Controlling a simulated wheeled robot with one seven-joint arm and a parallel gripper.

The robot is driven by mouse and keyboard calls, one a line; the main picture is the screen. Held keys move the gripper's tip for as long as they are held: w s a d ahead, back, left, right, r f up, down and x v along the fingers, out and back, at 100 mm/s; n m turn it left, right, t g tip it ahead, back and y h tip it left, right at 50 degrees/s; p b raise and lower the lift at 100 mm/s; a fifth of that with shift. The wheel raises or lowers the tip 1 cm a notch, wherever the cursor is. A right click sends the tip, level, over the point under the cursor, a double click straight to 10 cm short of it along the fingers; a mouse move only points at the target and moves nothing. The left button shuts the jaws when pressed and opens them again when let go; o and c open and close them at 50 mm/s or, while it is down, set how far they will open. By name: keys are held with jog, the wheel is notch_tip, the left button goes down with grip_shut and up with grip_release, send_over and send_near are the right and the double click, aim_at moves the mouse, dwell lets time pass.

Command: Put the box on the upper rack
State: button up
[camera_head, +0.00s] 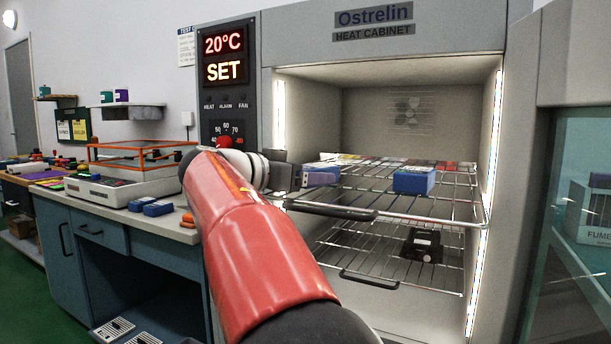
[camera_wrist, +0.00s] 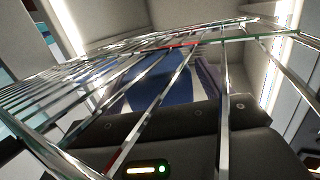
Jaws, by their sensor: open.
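Two small boxes rest on the upper rack (camera_head: 455,207) of the open heat cabinet. One is a blue box (camera_head: 414,181) right of centre. The other is a blue-purple box (camera_head: 320,179) near the left side, right at the tips of my gripper (camera_head: 300,180). My gripper is open, reaching in over the rack's left front. I cannot tell whether its fingers touch that box. In the wrist view, rack wires cross in front of my dark gripper (camera_wrist: 170,120), and a blue surface (camera_wrist: 160,88) shows just beyond it. Which box the task means is unclear.
A lower rack (camera_head: 365,262) holds a black device (camera_head: 422,244). Flat coloured items (camera_head: 400,162) line the upper rack's back. The upper rack's right front is clear.

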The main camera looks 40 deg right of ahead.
jog(key=shift+r, duration=0.15)
jog(key=a+r+b, duration=0.1)
jog(key=a, duration=1.1)
jog(key=shift+r, duration=0.35)
